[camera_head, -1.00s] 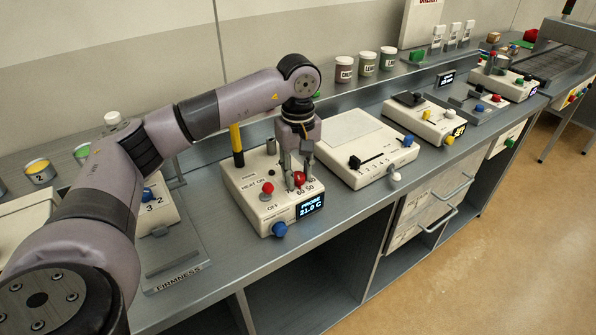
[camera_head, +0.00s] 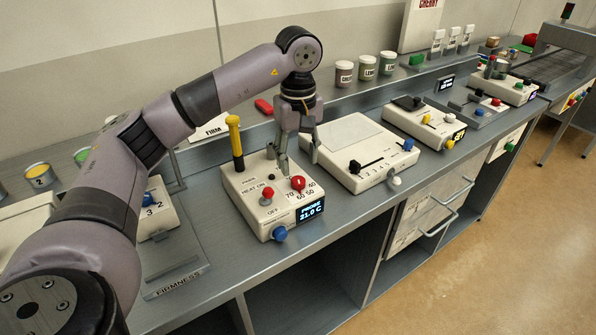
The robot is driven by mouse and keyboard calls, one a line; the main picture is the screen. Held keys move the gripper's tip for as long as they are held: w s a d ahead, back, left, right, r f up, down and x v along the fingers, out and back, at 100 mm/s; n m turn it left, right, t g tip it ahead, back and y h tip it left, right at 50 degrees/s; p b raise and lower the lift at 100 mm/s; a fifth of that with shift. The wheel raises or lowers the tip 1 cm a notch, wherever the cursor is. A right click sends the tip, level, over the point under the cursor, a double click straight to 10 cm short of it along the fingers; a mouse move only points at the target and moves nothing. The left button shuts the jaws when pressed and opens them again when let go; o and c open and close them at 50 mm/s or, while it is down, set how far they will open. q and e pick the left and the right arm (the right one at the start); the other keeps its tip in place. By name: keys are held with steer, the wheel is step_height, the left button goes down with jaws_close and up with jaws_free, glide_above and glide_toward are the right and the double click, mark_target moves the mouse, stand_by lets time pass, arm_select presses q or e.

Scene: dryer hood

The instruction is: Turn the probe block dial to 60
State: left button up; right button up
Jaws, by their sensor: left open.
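The probe block (camera_head: 243,207) is a white box on the bench, with a display reading PROBE 21.0 C (camera_head: 311,209). Its red dial (camera_head: 298,183) sits on the top face, with 70, 60, 50 and 40 printed around its front and right. The dial is uncovered, but its pointer is too small to read surely. My left gripper (camera_head: 299,160) points down, open and empty, above and just behind the dial, apart from it. My right gripper is not in view.
A blue knob (camera_head: 280,233) is on the front. A white slider box (camera_head: 358,150) stands close on the right.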

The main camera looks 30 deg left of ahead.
mark_target(298, 179)
arm_select(q)
step_height(298, 179, up, 6)
steer(key=shift+r, duration=0.25)
steer(key=shift+s+f, duration=0.1)
stand_by(0.5)
